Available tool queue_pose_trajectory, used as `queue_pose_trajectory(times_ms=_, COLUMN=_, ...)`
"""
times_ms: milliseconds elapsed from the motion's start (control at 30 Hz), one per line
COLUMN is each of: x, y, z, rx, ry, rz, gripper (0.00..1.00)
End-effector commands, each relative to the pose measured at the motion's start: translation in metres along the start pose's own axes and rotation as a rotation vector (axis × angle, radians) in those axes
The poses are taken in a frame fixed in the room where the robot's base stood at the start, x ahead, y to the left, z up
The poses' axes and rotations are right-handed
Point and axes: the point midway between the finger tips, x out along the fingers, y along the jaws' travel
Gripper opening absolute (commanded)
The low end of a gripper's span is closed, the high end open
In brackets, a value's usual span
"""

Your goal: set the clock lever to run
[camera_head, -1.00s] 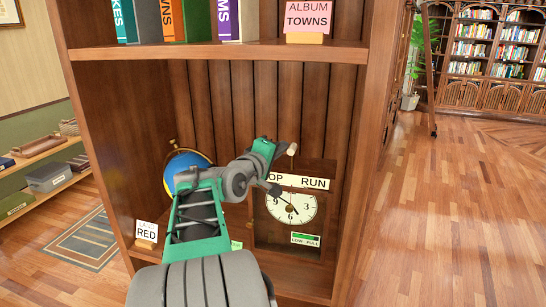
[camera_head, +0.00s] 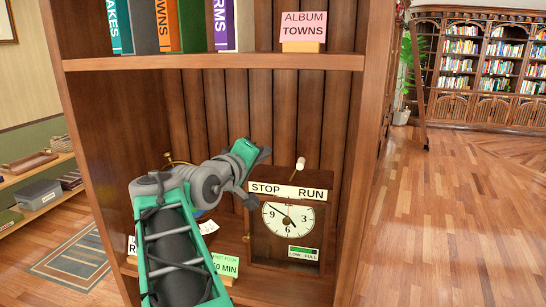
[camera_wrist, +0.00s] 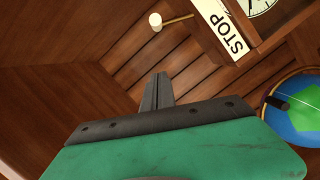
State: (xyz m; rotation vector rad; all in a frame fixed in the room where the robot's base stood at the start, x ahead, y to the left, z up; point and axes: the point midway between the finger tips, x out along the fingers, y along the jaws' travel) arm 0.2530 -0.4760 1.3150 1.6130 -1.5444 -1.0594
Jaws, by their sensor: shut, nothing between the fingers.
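The wooden clock (camera_head: 325,235) stands in the lower shelf bay, with a white dial (camera_head: 288,219) under a STOP/RUN sign (camera_head: 288,192). Its lever, a thin stem with a pale knob (camera_head: 300,163), rises behind the sign between the two words and leans slightly toward RUN. In the wrist view the knob (camera_wrist: 155,21) is apart from my gripper, beyond the fingers. My gripper (camera_wrist: 158,76) is shut and empty. In the head view my gripper (camera_head: 262,154) is left of the knob, above the STOP end; its fingertips are hard to make out there.
A blue globe (camera_wrist: 295,115) stands left of the clock, mostly hidden behind my arm in the head view. A green-edged card reading MIN (camera_head: 224,266) is at the front. The upper shelf (camera_head: 220,62) and right side panel (camera_head: 355,150) bound the bay.

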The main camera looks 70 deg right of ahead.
Motion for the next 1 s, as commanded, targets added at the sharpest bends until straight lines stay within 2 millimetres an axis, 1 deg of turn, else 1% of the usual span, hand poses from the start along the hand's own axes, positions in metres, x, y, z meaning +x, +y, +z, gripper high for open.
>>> queue_pose_trajectory(times_ms=33, x=-0.011, y=-0.003, z=-0.001, rx=0.000, ry=0.006, rz=-0.003, gripper=0.00)
queue_pose_trajectory(times_ms=100, x=-0.022, y=-0.003, z=0.000, rx=-0.002, ry=0.004, rz=-0.003, gripper=0.00)
queue_pose_trajectory(times_ms=233, x=-0.033, y=-0.001, z=0.000, rx=-0.002, ry=0.001, rz=-0.002, gripper=0.00)
queue_pose_trajectory(times_ms=667, x=-0.035, y=0.001, z=0.001, rx=-0.003, ry=-0.001, rz=-0.001, gripper=0.00)
queue_pose_trajectory(times_ms=767, x=-0.035, y=0.000, z=0.001, rx=0.057, ry=-0.003, rz=-0.004, gripper=0.00)
queue_pose_trajectory(times_ms=833, x=-0.036, y=-0.015, z=0.007, rx=0.193, ry=-0.037, rz=-0.058, gripper=0.00)
queue_pose_trajectory(times_ms=867, x=-0.037, y=-0.031, z=0.007, rx=0.270, ry=-0.052, rz=-0.118, gripper=0.00)
queue_pose_trajectory(times_ms=900, x=-0.042, y=-0.063, z=0.004, rx=0.359, ry=-0.074, rz=-0.221, gripper=0.00)
queue_pose_trajectory(times_ms=967, x=-0.053, y=-0.115, z=0.006, rx=0.424, ry=-0.122, rz=-0.370, gripper=0.00)
queue_pose_trajectory(times_ms=1000, x=-0.065, y=-0.149, z=0.009, rx=0.454, ry=-0.160, rz=-0.469, gripper=0.00)
